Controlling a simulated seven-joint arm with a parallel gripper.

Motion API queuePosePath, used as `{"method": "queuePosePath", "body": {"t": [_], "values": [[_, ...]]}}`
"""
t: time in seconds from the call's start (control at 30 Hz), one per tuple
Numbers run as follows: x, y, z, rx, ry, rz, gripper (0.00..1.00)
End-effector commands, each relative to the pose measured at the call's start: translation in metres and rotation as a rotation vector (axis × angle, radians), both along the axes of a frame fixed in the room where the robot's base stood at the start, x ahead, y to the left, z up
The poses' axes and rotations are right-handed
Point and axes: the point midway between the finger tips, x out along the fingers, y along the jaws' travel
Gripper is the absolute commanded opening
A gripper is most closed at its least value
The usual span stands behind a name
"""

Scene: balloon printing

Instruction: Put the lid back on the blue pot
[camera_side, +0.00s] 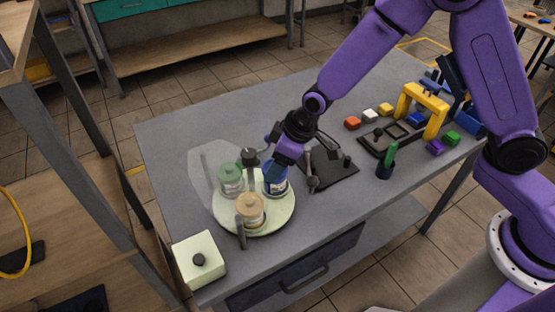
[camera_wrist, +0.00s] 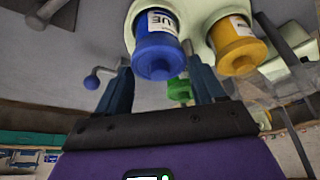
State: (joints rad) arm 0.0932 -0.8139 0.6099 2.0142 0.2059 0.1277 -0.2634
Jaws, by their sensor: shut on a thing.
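The blue pot (camera_side: 275,188) stands upright on a round pale green turntable (camera_side: 282,212). In the wrist view the pot (camera_wrist: 160,22) shows its white label, and its blue lid (camera_wrist: 158,62) is at its near end. My gripper (camera_side: 279,165) points down over the blue pot and is shut on the lid. In the wrist view my two fingers (camera_wrist: 162,75) are on either side of the lid. The lid looks in line with the pot; I cannot tell whether it is fully seated. My gripper hides part of the pot's top in the side view.
A green pot (camera_side: 230,180) and an orange-yellow pot (camera_side: 250,210) share the turntable, close to my gripper. A clear panel (camera_side: 203,165) stands behind. A pale box (camera_side: 198,260) sits at the front left corner. A dark plate (camera_side: 335,172) lies to the right.

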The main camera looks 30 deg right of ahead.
Motion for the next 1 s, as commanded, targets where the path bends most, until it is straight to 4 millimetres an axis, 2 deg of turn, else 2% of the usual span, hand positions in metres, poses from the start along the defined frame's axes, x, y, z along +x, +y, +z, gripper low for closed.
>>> {"method": "queuePosePath", "body": {"t": [0.33,0.37,0.43,1.0], "values": [[-0.0003,0.0001,-0.0005,0.0,0.0,0.0,0.41],[-0.0003,0.0001,-0.0005,0.0,0.0,0.0,0.75],[-0.0002,0.0001,-0.0005,0.0,0.0,0.0,0.98],[-0.0003,0.0004,0.0029,0.0,0.0,0.001,1.0]]}}
